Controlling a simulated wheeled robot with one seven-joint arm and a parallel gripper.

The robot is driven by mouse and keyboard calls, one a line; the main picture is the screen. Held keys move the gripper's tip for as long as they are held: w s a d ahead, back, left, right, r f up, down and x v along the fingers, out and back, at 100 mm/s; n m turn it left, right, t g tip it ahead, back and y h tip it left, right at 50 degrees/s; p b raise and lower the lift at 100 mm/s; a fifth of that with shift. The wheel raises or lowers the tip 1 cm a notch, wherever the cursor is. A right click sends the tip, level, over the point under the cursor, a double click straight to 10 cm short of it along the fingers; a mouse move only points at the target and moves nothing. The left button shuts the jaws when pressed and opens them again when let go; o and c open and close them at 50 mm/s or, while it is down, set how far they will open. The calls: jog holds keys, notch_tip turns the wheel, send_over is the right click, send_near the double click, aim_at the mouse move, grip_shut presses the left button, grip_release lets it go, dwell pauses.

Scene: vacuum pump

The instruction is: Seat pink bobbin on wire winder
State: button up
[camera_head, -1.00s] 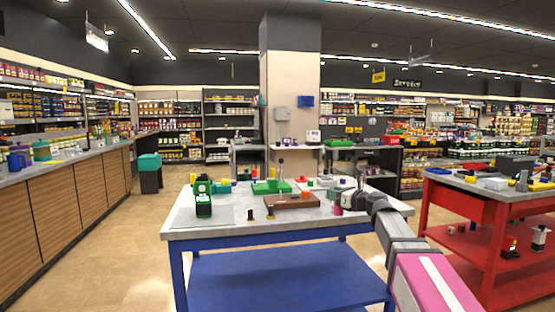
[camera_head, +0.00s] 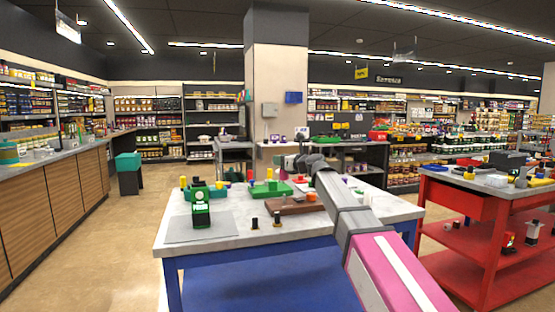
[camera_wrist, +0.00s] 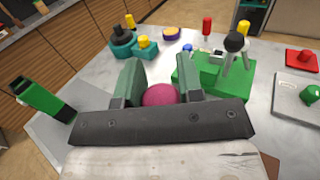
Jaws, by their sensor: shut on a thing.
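My gripper (camera_wrist: 160,86) is shut on the pink bobbin (camera_wrist: 160,96), whose rounded top shows between the two fingers in the wrist view. Its lower part is hidden by the gripper body. A green block (camera_wrist: 208,78) with grey prongs and a black ball stands right of the fingers in the wrist view. It also shows in the head view (camera_head: 264,189). I cannot tell which fixture is the wire winder.
The table (camera_head: 240,236) carries a green-and-black device (camera_head: 200,207) at left, a brown board (camera_head: 295,207), and two small black pegs at the front. A teal holder (camera_wrist: 122,47) with yellow-topped parts stands at the back left. A red table (camera_head: 470,200) stands to the right.

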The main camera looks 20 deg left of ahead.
jog(key=shift+f, duration=2.55)
jog(key=shift+f, duration=2.4)
dwell(0.8)
jog(key=o, duration=1)
jog(key=shift+r, duration=4.5)
